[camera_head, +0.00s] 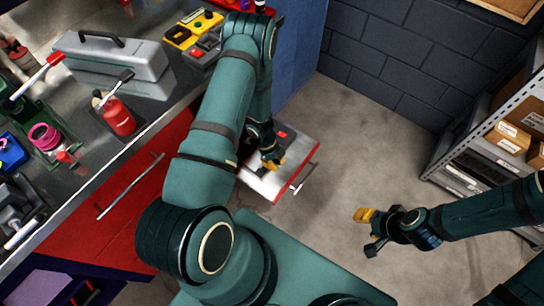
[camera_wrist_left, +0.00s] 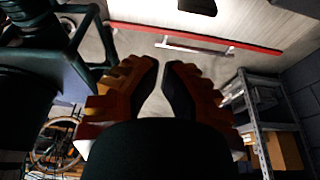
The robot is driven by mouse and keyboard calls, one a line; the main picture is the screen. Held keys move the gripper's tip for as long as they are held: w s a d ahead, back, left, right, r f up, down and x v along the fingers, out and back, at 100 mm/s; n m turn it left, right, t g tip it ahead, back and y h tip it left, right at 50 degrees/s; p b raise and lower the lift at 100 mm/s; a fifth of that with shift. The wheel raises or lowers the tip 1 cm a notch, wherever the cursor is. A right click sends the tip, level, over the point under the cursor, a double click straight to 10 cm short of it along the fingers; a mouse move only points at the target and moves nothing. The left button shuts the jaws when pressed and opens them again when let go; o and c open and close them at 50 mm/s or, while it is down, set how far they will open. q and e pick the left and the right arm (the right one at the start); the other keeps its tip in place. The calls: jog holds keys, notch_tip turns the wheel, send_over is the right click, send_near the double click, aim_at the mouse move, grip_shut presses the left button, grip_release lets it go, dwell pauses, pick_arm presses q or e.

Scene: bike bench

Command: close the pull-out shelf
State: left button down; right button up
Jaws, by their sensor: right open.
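The pull-out shelf (camera_head: 262,187) sticks out from under the bench, with a pale top, red edging and a bar handle (camera_head: 299,183) on its front. Its red edge and handle (camera_wrist_left: 195,46) also show in the left wrist view, at the top. My left gripper (camera_head: 272,162) appears over or close to the shelf near its front; contact cannot be told. In the left wrist view its fingers (camera_wrist_left: 161,68) have a narrow gap between them and hold nothing. My right gripper (camera_head: 367,230) is open and empty over the floor, right of the shelf.
The bench top (camera_head: 85,182) carries a grey toolbox (camera_head: 110,65), a red bottle (camera_head: 118,118) and several tools. A red drawer (camera_head: 150,200) with a long handle is under it. A metal rack (camera_head: 470,155) with boxes stands at the right. The floor between is clear.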

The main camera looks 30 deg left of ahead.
pick_arm(q)
jog(key=shift+w+a+f+b, duration=0.1)
jog(key=shift+a+f+b, duration=0.1)
jog(key=shift+a+f, duration=0.5)
jog(key=shift+w+a+f+b, duration=0.15)
jog(key=shift+a+f, duration=0.3)
jog(key=shift+a, duration=0.45)
pick_arm(e)
jog(key=shift+w+f, duration=0.1)
jog(key=shift+f, duration=0.45)
pick_arm(q)
jog(key=shift+s, duration=0.1)
